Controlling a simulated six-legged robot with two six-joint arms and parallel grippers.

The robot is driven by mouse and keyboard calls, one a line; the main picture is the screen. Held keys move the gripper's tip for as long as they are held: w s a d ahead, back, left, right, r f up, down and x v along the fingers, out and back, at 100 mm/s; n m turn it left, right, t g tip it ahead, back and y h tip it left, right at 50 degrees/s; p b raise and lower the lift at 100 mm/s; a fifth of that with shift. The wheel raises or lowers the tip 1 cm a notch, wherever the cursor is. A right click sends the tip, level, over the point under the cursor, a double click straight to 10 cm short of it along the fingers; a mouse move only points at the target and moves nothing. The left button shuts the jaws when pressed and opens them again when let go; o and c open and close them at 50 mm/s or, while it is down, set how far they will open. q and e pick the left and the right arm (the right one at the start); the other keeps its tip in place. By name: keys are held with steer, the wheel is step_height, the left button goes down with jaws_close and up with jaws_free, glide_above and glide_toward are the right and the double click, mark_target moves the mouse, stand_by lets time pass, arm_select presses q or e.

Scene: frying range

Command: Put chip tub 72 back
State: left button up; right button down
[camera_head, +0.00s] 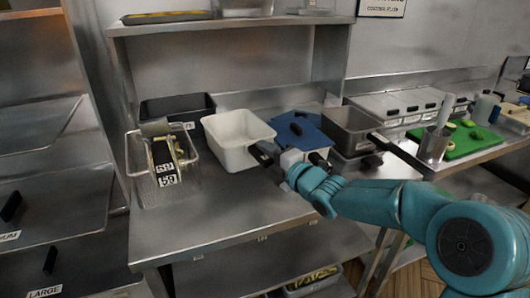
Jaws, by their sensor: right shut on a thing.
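A white tub (230,135) stands upright on the steel counter, left of the blue lid-like item, and looks empty. No number is readable on it, so I cannot tell whether it is tub 72. My right gripper (264,153) comes in from the right and is shut at the tub's right front rim, its dark fingers on the wall there. The fingers hide part of that corner. A black tub (176,106) with a small white label stands behind to the left; its number is too small to read. My left gripper is not in view.
A blue item (301,131) and a grey metal pan (350,129) stand to the right. A green board (460,141) lies far right. The counter's front (230,212) is clear.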

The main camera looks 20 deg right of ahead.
step_height(320, 180, down, 5)
steer(key=shift+w+r+b, duration=0.1)
steer(key=shift+w+b, duration=0.05)
steer(key=shift+b, duration=0.55)
steer(key=shift+f, duration=0.55)
steer(key=shift+d, duration=0.1)
steer(key=shift+f+b, duration=0.4)
steer(key=shift+b, duration=0.6)
steer(key=c, duration=0.8)
jaws_free()
steer(key=b+v, duration=0.2)
steer(key=v, duration=1.4)
steer(key=shift+s, duration=0.25)
